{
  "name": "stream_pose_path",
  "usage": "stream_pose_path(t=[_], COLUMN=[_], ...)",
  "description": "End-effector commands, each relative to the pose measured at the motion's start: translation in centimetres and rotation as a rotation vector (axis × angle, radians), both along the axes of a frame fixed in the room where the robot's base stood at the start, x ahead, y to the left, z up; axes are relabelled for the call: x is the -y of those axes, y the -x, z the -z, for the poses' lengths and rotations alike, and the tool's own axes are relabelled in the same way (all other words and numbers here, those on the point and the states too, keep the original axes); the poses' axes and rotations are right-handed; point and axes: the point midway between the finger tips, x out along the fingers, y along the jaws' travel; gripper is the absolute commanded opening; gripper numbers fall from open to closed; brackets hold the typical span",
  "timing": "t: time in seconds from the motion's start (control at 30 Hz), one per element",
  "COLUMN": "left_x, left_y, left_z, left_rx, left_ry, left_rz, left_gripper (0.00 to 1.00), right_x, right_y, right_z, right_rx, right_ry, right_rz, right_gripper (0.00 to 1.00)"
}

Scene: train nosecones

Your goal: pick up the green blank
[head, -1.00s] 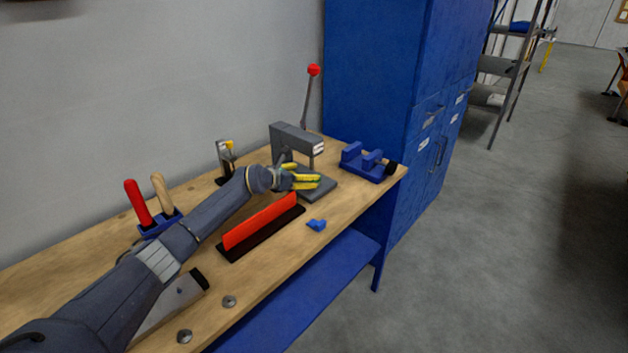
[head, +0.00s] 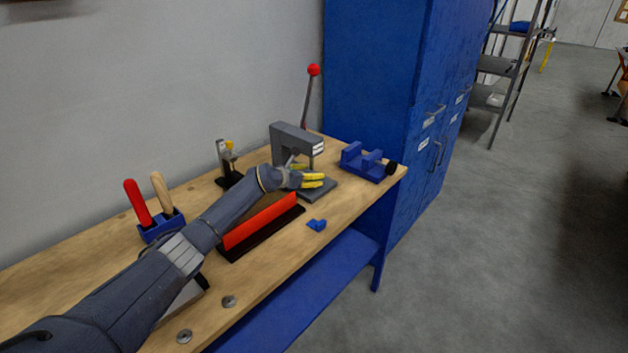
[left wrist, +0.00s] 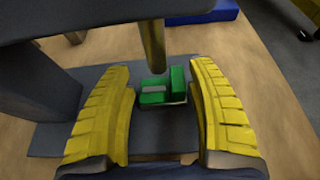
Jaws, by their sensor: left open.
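The green blank (left wrist: 177,86) shows in the left wrist view, sitting on the grey base of the arbor press (left wrist: 62,140), just beyond and between my fingertips. The press ram (left wrist: 152,46) hangs down right above or beside it; I cannot tell if they touch. My left gripper (left wrist: 166,85) is open and empty, its yellow fingers apart on either side of the near space. In the head view my left gripper (head: 314,180) is at the press (head: 296,138), low over its base. The blank is hidden in that view. My right gripper is not in view.
A blue vise (head: 366,165) stands right of the press. A tool holder (head: 160,228) and a clamp (head: 226,160) stand behind my arm.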

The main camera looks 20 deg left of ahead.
Motion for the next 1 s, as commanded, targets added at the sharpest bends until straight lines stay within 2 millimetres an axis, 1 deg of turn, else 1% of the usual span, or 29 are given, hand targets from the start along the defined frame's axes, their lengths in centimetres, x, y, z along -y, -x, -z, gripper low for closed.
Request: stream_pose_path(t=[0.03, 0.07, 0.47, 1.0], left_x=[-0.01, -0.01, -0.06, -0.18], left_y=[0.01, 0.01, 0.07, 0.17], left_z=[0.01, 0.01, 0.2, 0.56], left_rx=[0.0, 0.0, -0.003, -0.009], left_ry=[0.0, 0.0, -0.001, -0.002], left_rz=[0.0, 0.0, 0.0, -0.002], left_gripper=[0.5, 0.47, 0.0, 0.0], right_x=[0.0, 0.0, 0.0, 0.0], right_y=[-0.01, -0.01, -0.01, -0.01], right_z=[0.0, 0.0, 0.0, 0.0], right_rx=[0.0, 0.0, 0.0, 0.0], right_ry=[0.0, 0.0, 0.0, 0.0], right_rz=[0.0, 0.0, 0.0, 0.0], right_gripper=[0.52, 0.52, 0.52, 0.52])
